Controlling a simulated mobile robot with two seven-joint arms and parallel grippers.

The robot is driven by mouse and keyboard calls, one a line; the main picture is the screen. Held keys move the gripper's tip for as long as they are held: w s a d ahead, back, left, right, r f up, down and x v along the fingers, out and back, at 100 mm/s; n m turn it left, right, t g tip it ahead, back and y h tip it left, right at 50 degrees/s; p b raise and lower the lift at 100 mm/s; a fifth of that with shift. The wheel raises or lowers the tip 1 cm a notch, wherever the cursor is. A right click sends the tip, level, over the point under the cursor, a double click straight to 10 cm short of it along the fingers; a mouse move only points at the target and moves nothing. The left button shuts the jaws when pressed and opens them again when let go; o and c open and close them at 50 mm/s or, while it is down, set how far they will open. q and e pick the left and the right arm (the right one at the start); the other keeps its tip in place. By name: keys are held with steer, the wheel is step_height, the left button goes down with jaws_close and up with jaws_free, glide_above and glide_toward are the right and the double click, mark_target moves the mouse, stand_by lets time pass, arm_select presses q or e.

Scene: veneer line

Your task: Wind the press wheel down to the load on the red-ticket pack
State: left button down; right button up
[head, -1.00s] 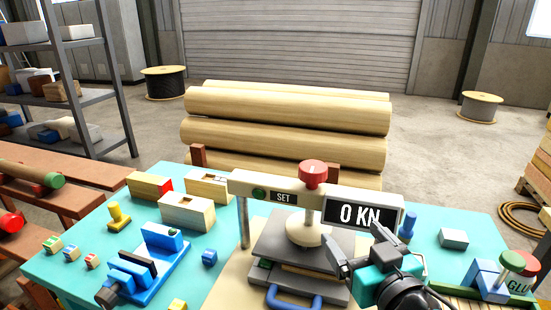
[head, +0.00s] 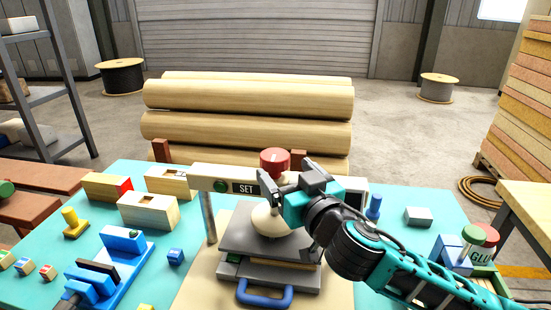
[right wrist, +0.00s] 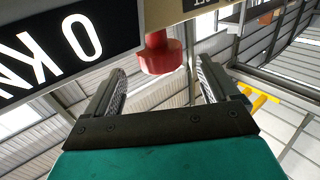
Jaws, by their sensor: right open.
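The press stands on the teal table, with its red wheel (head: 275,160) above a cream crossbeam (head: 214,180). A pale round pad (head: 270,220) rests over the grey upper plate (head: 240,238). Layers lie between the plates, with a green patch (head: 233,258) at the left; I see no red ticket there. My right gripper (head: 276,183) is open and empty beside the wheel, in front of the crossbeam. In the right wrist view the wheel (right wrist: 160,58) shows beyond the open fingers, not between them. The display (right wrist: 60,45) reads 0 KN, upside down. My left gripper is not in view.
A wooden box with a red end (head: 108,187) and other wooden boxes (head: 148,210) lie at left. A blue clamp (head: 110,265) is in front of them. A blue handle (head: 265,294) sticks out from the press's front. A glue holder (head: 470,250) stands at right. Logs (head: 250,100) lie behind.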

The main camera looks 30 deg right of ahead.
mark_target(280, 167)
steer(key=w, duration=0.5)
steer(key=shift+w+d+p, duration=0.2)
steer(key=shift+w+p, duration=0.15)
steer(key=shift+w, duration=0.05)
steer(key=shift+c, duration=0.5)
steer(key=c, duration=0.9)
steer(key=shift+o, duration=0.2)
steer(key=shift+f+m+h, duration=0.1)
steer(key=shift+m+h, duration=0.3)
